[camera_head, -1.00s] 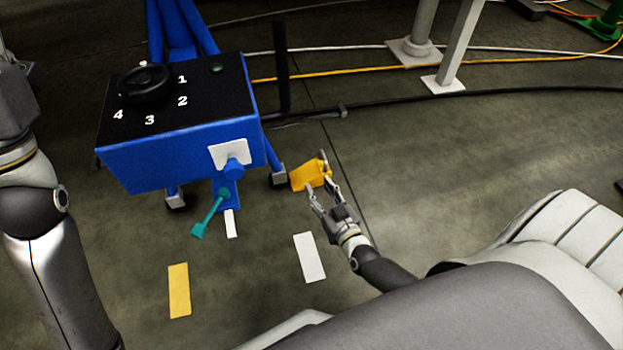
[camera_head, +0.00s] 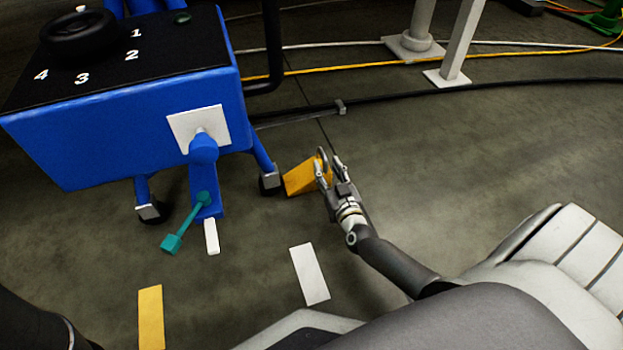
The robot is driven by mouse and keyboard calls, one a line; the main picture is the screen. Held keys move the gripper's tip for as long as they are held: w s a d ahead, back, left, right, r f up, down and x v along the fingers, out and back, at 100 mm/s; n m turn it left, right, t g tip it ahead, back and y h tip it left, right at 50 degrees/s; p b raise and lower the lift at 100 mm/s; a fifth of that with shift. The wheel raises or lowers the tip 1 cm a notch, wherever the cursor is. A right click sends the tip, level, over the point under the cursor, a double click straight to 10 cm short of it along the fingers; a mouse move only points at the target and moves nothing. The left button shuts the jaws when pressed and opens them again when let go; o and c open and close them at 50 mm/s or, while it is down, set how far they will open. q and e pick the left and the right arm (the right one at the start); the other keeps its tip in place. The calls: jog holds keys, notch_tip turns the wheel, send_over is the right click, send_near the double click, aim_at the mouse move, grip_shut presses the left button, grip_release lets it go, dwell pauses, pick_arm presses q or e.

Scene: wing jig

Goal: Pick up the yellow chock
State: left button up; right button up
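The yellow chock (camera_head: 299,179) is a wedge-shaped block on the floor, just right of the blue cart's caster. My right gripper (camera_head: 329,160) is at the chock's right end. Its two fingers show apart, one overlapping the chock's right side in the picture and the other just right of it. The fingers hide part of that end, and I see no firm grip on it. The chock appears to rest on the floor. My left gripper is out of view; only a dark part of my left arm shows at the lower left.
The blue cart (camera_head: 120,135) with a black numbered top stands at the left. Its caster (camera_head: 270,180) is close to the chock. A teal-handled lever (camera_head: 186,225) hangs at its front. White (camera_head: 310,274) and yellow (camera_head: 151,317) floor marks lie nearer. A black cable crosses behind; the floor at right is clear.

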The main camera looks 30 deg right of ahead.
aim_at(325, 158)
jog(key=shift+w+d, duration=0.15)
jog(key=shift+w, duration=0.3)
jog(key=b+x, duration=0.4)
jog(key=shift+d+r, duration=0.1)
jog(key=shift+d, duration=0.05)
jog(key=shift+w+d, duration=0.1)
jog(key=shift+w, duration=0.35)
jog(key=shift+r, duration=0.15)
jog(key=shift+c, duration=0.5)
grip_shut()
jog(key=shift+r, duration=0.1)
